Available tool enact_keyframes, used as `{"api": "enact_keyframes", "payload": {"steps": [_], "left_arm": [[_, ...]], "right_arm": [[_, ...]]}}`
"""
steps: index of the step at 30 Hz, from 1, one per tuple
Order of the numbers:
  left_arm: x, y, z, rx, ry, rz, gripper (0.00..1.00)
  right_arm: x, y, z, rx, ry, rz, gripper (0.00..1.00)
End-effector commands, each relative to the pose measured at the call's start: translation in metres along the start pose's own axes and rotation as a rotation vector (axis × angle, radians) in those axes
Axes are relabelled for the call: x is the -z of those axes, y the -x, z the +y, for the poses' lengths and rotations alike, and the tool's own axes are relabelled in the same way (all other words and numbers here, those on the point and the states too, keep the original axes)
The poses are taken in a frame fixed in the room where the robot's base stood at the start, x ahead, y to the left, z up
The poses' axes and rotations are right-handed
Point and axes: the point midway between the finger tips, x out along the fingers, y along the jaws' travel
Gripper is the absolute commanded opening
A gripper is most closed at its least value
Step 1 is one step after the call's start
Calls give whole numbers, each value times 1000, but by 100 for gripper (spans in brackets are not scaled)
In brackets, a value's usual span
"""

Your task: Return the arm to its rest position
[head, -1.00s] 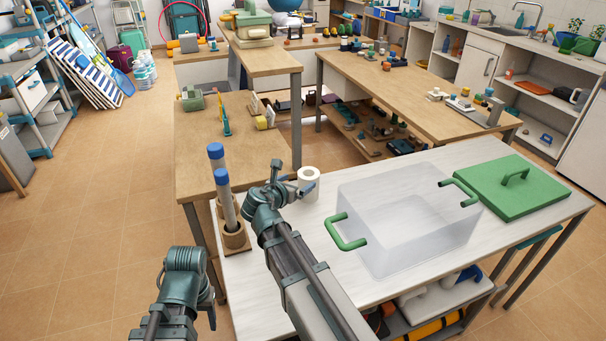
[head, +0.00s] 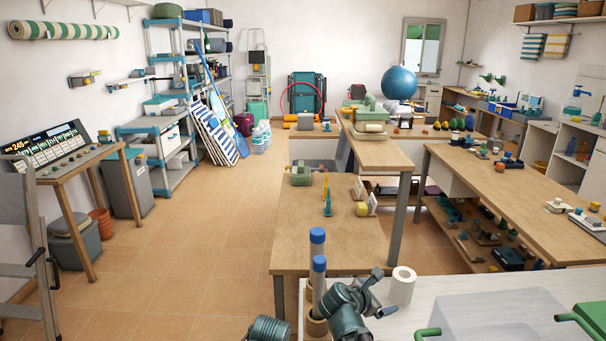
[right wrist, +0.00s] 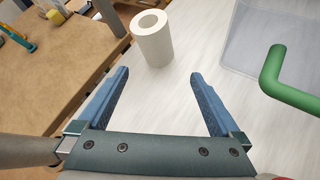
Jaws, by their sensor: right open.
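My right gripper (head: 381,293) is low in the head view, over the white table (head: 440,290). In the right wrist view its two blue fingers (right wrist: 160,76) are spread wide with nothing between them. A white paper roll (head: 402,289) stands upright on the table just beyond the gripper; it also shows in the right wrist view (right wrist: 152,46), apart from the fingertips. Only a rounded part of my left arm (head: 268,331) shows at the bottom edge of the head view; the left gripper is out of the picture.
Blue-capped tubes (head: 318,272) stand upright left of my right gripper. A clear box (head: 500,315) with green handles (right wrist: 290,84) is to the right, with a green lid (head: 594,318) beside it. A wooden table (head: 340,240) lies beyond. Open tiled floor (head: 190,270) is at left.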

Motion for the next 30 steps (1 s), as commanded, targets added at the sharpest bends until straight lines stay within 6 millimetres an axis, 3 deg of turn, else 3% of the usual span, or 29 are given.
{"api": "enact_keyframes", "payload": {"steps": [1, 9, 15, 18, 23, 30], "left_arm": [[-1, 18, -2, 0, 0, 0, 55], [-4, 64, -6, 0, 1, 0, 55], [-5, 89, -8, 0, 1, 0, 55], [-6, 96, -9, 0, 1, 0, 55], [-6, 101, -10, 0, 1, 0, 55], [-6, 100, -10, 0, 1, 0, 55]], "right_arm": [[4, 20, -5, 31, -129, 60, 100], [70, 110, -41, 392, -864, 333, 100], [105, 181, -64, 730, -1224, 385, 100], [115, 206, -72, 858, -1326, 374, 100], [123, 227, -79, 967, -1404, 353, 100], [125, 229, -80, 986, -1419, 346, 100]]}}
